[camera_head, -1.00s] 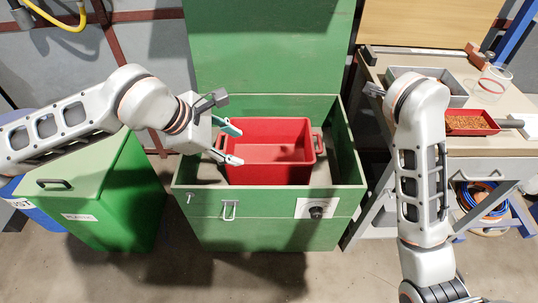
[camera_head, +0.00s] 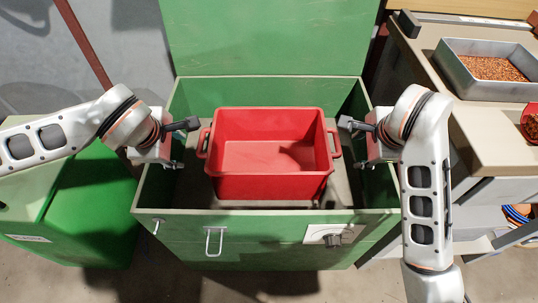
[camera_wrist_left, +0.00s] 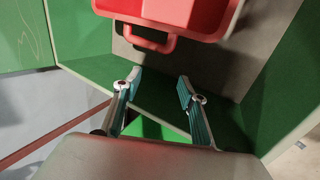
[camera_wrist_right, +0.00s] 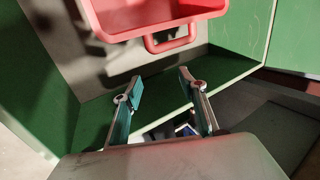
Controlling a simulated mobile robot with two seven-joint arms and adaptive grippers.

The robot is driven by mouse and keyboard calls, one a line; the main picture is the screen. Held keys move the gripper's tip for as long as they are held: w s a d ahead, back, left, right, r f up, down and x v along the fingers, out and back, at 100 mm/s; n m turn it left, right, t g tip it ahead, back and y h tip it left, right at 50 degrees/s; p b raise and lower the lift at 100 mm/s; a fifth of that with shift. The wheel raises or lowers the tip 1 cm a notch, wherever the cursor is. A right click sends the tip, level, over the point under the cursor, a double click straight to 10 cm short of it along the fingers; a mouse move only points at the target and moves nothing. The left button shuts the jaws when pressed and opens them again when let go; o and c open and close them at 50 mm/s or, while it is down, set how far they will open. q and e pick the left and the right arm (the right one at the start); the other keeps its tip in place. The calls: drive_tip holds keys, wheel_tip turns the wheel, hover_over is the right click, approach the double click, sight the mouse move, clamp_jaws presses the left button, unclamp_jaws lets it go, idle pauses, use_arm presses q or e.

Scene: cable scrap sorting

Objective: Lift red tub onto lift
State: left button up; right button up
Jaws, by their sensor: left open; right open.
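The red tub (camera_head: 270,185) stands upright and empty inside the open green chest (camera_head: 175,225). It has a loop handle on each side. My left gripper (camera_head: 182,145) is open at the tub's left side, apart from the left handle (camera_head: 203,143). That handle shows ahead of the open fingers in the left wrist view (camera_wrist_left: 150,42). My right gripper (camera_head: 358,145) is open at the tub's right side, apart from the right handle (camera_head: 336,143). The right wrist view shows this handle (camera_wrist_right: 172,45) beyond the empty fingers (camera_wrist_right: 160,82). No lift can be made out.
The chest's raised green lid (camera_head: 265,35) stands behind the tub, and its walls rise around it. A green bin (camera_head: 95,215) is at the left. A bench (camera_head: 435,75) at the right carries a metal tray of copper-coloured granules (camera_head: 490,88).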

use_arm(q)
drive_tip(key=x, duration=1.4)
drive_tip(key=shift+f, duration=0.15)
use_arm(e)
drive_tip(key=x, duration=1.4)
drive_tip(key=shift+f, duration=0.1)
use_arm(q)
drive_tip(key=shift+d, duration=0.7)
use_arm(e)
drive_tip(key=shift+a, duration=0.75)
